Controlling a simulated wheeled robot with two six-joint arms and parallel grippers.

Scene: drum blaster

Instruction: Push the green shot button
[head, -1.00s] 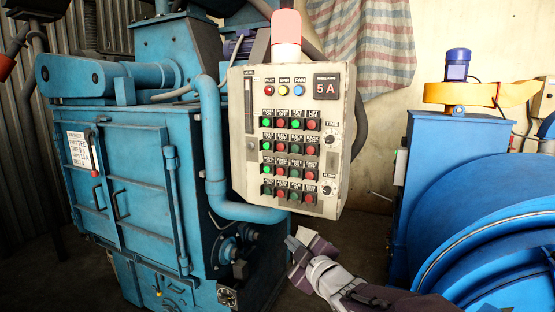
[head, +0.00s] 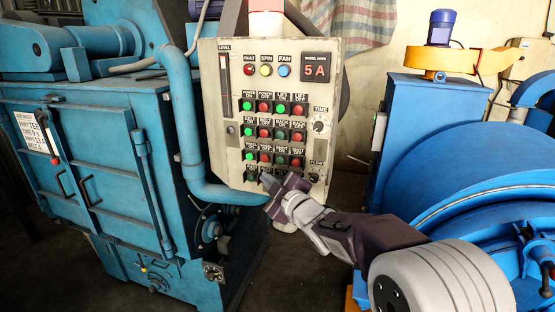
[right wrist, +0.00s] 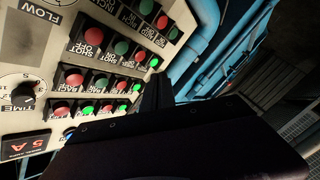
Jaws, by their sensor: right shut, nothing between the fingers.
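The control panel (head: 215,110) is a worn cream box with rows of red and green buttons. In the right wrist view it appears upside down, and a dark green button (right wrist: 120,47) has a label that seems to read SHOT ON. Beside it is a red button (right wrist: 93,35) labelled SHOT OFF. That green button seems to be the third in the third row in the head view (head: 280,159). My right gripper (head: 268,183) is shut and empty at the panel's lower edge, hiding part of the bottom row. Its dark fingers (right wrist: 158,92) show beside the buttons; contact cannot be told.
A blue pipe (head: 190,140) curves along the panel's left side and under it. A blue machine (head: 110,130) stands at the left, and a large round blue machine (head: 470,170) at the right. The wall behind the panel is partly bare.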

